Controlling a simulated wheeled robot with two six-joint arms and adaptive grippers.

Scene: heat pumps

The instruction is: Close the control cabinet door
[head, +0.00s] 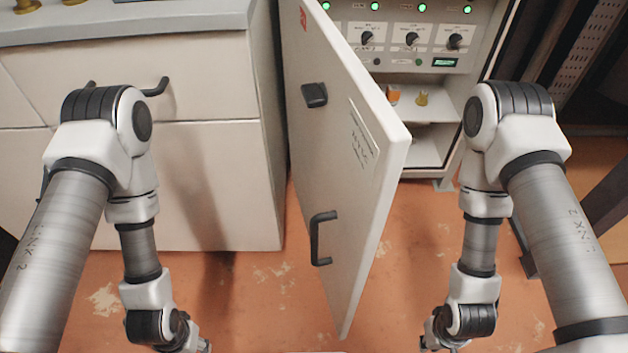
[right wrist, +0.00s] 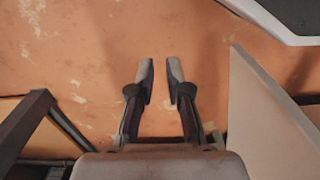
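The control cabinet door (head: 335,160) stands wide open in the head view, a pale panel with a black latch (head: 314,95), a label and a black bar handle (head: 321,238). The control cabinet (head: 484,62) is behind it to the right, its interior exposed. My left gripper (head: 203,346) is low, left of the door, mostly cut off by the frame edge. My right gripper (head: 424,343) is low, right of the door. In the right wrist view its fingers (right wrist: 160,72) are apart with nothing between them. A pale panel (right wrist: 262,125), apparently the door, shows at right there.
A pale drawer unit (head: 215,170) with black handles stands left of the door. Inside the cabinet are green lights, black knobs and a shelf (head: 434,104) with small orange and yellow items. A dark metal frame (right wrist: 28,122) stands at left in the wrist view. Orange floor is clear around the door.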

